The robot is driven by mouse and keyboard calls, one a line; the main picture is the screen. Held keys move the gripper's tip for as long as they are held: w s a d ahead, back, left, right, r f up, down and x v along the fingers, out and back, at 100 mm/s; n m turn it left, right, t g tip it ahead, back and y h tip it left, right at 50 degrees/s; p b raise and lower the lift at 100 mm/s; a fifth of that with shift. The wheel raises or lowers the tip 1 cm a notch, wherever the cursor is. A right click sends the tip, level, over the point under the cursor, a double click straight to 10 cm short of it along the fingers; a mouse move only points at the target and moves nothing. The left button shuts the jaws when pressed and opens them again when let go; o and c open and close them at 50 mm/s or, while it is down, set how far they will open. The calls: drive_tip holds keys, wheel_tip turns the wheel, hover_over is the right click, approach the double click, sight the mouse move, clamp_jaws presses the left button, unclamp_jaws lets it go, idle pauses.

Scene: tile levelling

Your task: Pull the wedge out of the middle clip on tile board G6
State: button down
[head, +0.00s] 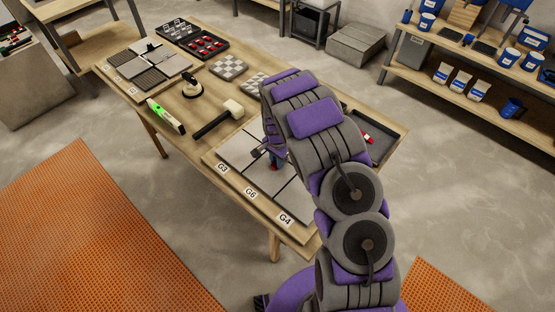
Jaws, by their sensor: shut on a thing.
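The pale tile board with the label G6 (250,194) lies at the near end of the wooden table, between the labels G3 (222,168) and G4 (285,219). Light grey tiles (242,148) with dark joints lie on it. My gripper (273,156) is low over the tiles, near a joint behind the G6 label. It is shut on a small red thing, apparently the wedge (274,166), with a little blue beside it. The clip under it is too small and too covered to make out. My arm hides the board's right part.
A mallet (218,118), a green-lit level (165,116) and a suction cup (192,87) lie left of the board. A grey tray (382,137) with red pieces is behind my arm. A black tray (192,40) and another tile board (143,64) are at the far end.

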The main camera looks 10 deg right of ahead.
sight(268, 174)
drive_tip(key=shift+s+d, duration=0.15)
idle(0.4)
drive_tip(key=shift+s+a, duration=0.15)
drive_tip(key=shift+a, duration=0.35)
drive_tip(key=shift+s+a, duration=0.1)
drive_tip(key=shift+s, duration=0.05)
drive_tip(key=shift+s+a+r+p, duration=0.1)
drive_tip(key=shift+s+a+p, duration=0.2)
drive_tip(key=shift+s+a, duration=0.45)
drive_tip(key=shift+s+a+p, duration=0.25)
drive_tip(key=shift+s+a, duration=0.2)
drive_tip(key=shift+a, duration=0.45)
drive_tip(key=shift+r, duration=0.1)
drive_tip(key=shift+r+p, duration=0.9)
drive_tip(key=shift+r, duration=2.05)
